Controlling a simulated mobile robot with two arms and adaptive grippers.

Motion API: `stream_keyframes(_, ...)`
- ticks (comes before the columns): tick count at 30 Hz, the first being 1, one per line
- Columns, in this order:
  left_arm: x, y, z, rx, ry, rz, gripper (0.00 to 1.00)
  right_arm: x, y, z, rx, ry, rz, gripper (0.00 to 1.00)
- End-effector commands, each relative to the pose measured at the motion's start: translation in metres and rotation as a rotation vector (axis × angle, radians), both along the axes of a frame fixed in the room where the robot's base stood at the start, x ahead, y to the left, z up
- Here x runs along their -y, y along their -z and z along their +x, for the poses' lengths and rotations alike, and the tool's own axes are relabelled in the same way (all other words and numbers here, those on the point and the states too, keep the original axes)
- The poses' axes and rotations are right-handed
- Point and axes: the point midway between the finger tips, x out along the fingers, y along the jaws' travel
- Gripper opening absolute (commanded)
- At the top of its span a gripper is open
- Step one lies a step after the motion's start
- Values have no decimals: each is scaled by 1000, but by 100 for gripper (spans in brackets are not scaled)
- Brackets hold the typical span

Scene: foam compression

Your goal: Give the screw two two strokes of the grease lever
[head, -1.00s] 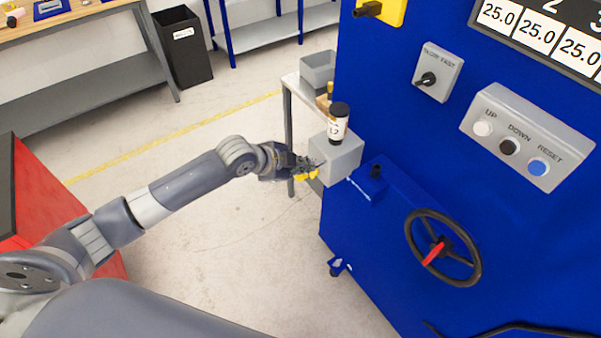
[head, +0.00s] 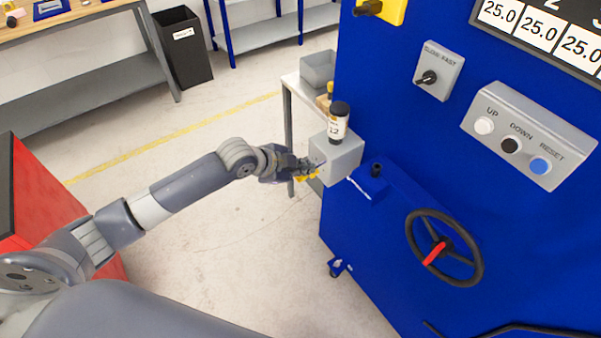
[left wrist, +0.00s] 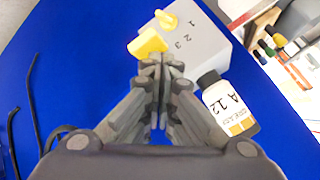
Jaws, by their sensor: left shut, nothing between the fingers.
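The grey grease box (head: 343,160) sits on the left side of the blue machine; the left wrist view shows its face (left wrist: 205,45) marked 1, 2, 3. A yellow pointer knob (left wrist: 167,20) is beside the 1. A yellow lever (left wrist: 148,42) sticks out at the box's lower edge. A black-capped grease bottle (head: 338,125) stands on the box, its label also in the left wrist view (left wrist: 228,108). My left gripper (left wrist: 162,62) is shut and empty, its tips right at the lever; I cannot tell whether they touch. My right gripper is not in view.
The blue machine (head: 400,120) fills the right, with a handwheel (head: 443,248), a button panel (head: 515,137) and a selector switch (head: 438,72). A small table with a grey bin (head: 318,68) stands behind the box. A red cabinet (head: 45,200) is at left. The floor between is clear.

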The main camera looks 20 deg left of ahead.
Motion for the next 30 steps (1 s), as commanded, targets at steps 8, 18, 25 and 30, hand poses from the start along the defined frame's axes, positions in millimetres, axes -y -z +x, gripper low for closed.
stream_keyframes(8,0,5,0,-2,1,1,0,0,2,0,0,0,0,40)
stream_keyframes(18,0,9,-1,-2,0,2,0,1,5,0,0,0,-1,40)
stream_keyframes(25,0,12,-1,-4,0,2,0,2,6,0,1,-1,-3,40)
stream_keyframes(30,-1,14,-1,-4,0,2,0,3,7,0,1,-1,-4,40)
